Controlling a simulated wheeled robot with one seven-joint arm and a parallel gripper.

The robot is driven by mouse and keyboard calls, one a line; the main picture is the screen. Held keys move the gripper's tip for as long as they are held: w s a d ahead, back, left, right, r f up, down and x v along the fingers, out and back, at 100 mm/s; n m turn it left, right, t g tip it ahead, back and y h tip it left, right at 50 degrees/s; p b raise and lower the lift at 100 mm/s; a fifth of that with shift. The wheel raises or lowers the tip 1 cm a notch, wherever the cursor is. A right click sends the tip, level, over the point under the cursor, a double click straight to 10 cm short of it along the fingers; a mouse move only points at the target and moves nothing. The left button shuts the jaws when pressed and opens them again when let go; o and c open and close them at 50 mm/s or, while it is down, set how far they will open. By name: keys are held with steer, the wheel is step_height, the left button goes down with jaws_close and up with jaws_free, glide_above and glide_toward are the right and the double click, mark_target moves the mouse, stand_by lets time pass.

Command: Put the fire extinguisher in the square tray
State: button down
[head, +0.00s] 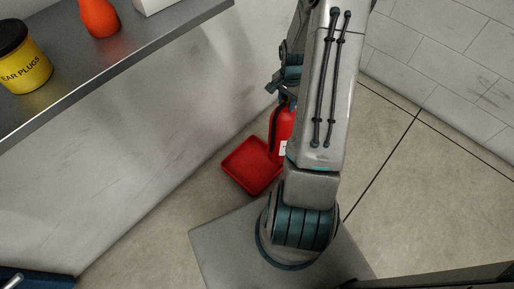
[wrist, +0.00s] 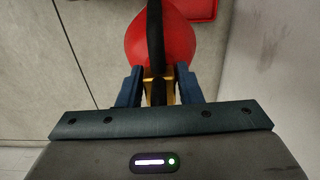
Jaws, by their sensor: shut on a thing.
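The red fire extinguisher (head: 281,131) with a black hose hangs upright below my gripper, partly hidden behind my arm in the head view. In the wrist view the extinguisher (wrist: 161,40) lies between and beyond the fingers, with its black hose and a brass-coloured neck. My gripper (wrist: 159,88) is shut on it at the neck. The red square tray (head: 252,166) is on the floor, just left of and below the extinguisher in the head view. A corner of the tray (wrist: 203,9) shows at the top of the wrist view. The tray looks empty where visible.
A grey shelf (head: 120,58) at the upper left holds a yellow ear plugs tub (head: 25,62), an orange-red object (head: 99,18) and a white box (head: 155,5). A pale wall stands below it. Open floor lies to the right. A blue object (head: 35,279) shows at the lower left.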

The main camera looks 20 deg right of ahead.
steer(key=shift+w+a+f, duration=0.15)
steer(key=shift+a+f, duration=0.05)
steer(key=shift+a, duration=0.05)
steer(key=w+a+f+b, duration=0.1)
steer(key=a+f+b, duration=0.5)
steer(key=a+f, duration=0.4)
steer(key=shift+a, duration=0.3)
steer(key=shift+f, duration=0.15)
steer(key=c, duration=1)
jaws_free()
steer(key=shift+s+f, duration=0.15)
